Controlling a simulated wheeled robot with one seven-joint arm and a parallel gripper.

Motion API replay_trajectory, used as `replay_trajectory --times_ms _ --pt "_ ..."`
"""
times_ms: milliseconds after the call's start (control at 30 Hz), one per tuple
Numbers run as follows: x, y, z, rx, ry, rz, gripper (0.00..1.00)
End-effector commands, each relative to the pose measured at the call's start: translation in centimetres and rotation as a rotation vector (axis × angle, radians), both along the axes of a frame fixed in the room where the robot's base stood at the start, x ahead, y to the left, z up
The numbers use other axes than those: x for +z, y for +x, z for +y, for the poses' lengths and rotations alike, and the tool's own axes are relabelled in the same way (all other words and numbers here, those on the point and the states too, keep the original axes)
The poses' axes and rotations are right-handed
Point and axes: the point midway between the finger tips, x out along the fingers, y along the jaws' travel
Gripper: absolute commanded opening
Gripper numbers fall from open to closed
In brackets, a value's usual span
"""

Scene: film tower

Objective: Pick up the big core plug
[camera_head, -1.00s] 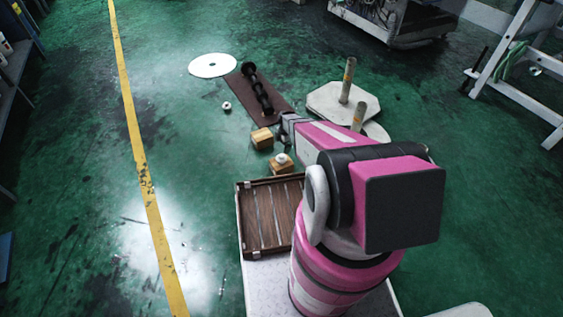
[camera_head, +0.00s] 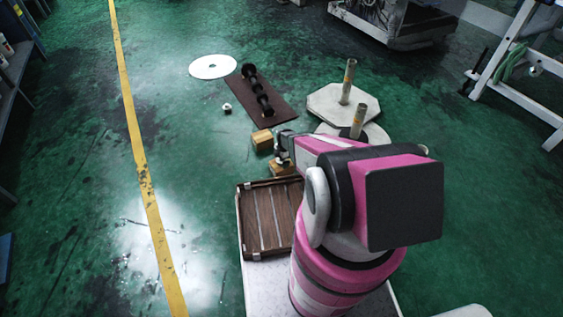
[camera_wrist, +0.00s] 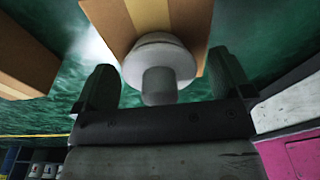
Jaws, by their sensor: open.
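A pale grey-white plug (camera_wrist: 160,68) with a wide round flange and a narrower stub shows in the wrist view; I take it for the big core plug. My gripper (camera_wrist: 166,75) is open, with one finger on each side of the plug and visible gaps between. In the head view my gripper (camera_head: 284,148) is over the nearer wooden block (camera_head: 282,171) and hides the plug. A smaller white piece (camera_head: 227,109) with a dark centre lies on the floor.
A second wooden block (camera_head: 262,141) stands close behind. A slatted brown tray (camera_head: 241,222) is in front. A white disc (camera_head: 212,66) and pale plates with posts (camera_head: 328,100) lie farther off.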

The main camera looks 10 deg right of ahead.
Motion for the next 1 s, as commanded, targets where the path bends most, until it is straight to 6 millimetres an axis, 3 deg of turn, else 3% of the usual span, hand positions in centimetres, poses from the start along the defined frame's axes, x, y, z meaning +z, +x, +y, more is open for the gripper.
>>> replay_trajectory --times_ms 133,167,300,733,1000 --pt "0.1 0.0 0.0 0.000 0.000 0.000 0.97" --pt "0.1 0.0 0.0 0.000 0.000 0.000 0.91" --pt "0.1 0.0 0.0 0.000 0.000 0.000 0.45" --pt "0.6 0.0 0.0 0.000 0.000 -0.001 0.45" --pt "3.8 -0.2 0.0 0.000 -0.001 -0.001 0.45"
